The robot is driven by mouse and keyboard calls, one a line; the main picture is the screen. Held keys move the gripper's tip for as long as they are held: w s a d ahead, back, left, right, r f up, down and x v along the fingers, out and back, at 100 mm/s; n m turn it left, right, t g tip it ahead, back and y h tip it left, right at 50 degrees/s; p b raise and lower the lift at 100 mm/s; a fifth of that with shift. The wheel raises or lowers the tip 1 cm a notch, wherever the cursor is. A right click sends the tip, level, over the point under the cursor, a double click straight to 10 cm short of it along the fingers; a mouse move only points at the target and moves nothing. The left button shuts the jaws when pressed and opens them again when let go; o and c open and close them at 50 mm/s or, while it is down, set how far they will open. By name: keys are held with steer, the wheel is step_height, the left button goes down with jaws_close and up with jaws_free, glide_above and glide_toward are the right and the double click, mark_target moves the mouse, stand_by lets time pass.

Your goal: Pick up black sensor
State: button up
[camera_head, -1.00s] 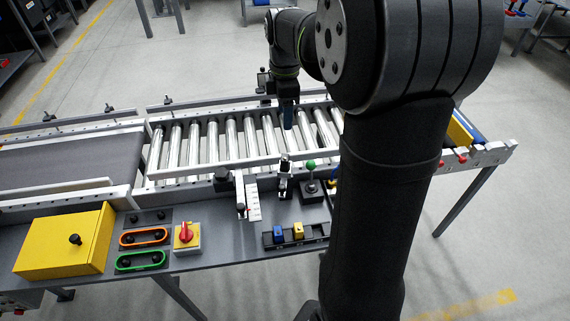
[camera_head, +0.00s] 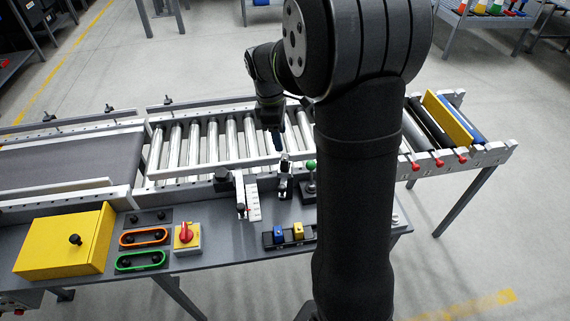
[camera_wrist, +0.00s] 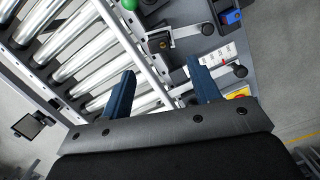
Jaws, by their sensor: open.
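A small black box that looks like the black sensor (camera_wrist: 160,42) sits by a metal bracket beside the roller conveyor, just beyond my fingertips in the wrist view. In the head view the sensor (camera_head: 285,167) is small, at the conveyor's near rail, left of a green-knobbed lever. My gripper (camera_wrist: 161,66) is open, with its two blue fingers apart and nothing between them. In the head view my gripper (camera_head: 277,138) is over the rollers, just behind the sensor, and one blue fingertip shows. The exact gap between fingers and sensor cannot be told.
Near the sensor are the green-knobbed lever (camera_head: 310,167), a white scale strip (camera_head: 253,203) and a black block (camera_head: 223,180). A tray (camera_head: 268,241) holds blue and yellow blocks. A red rotary switch (camera_head: 186,235) and yellow box (camera_head: 66,242) stand left. The conveyor rail (camera_head: 200,175) runs alongside.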

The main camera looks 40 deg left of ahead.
mark_target(285, 157)
steer(key=f, duration=0.6)
steer(key=w+d+f, duration=0.1)
steer(key=f, duration=0.2)
steer(key=shift+d+f, duration=0.1)
steer(key=shift+f, duration=0.25)
steer(key=c, duration=1.1)
steer(key=shift+o, duration=0.2)
steer(key=shift+r, duration=0.15)
step_height(285, 157, up, 4)
steer(key=shift+r, duration=0.1)
steer(key=w+d+r, duration=0.2)
steer(key=d+r, duration=0.4)
steer(key=d, duration=0.5)
steer(key=shift+w+d+r, duration=0.2)
steer(key=shift+w+r, duration=0.1)
steer(key=shift+w, duration=0.05)
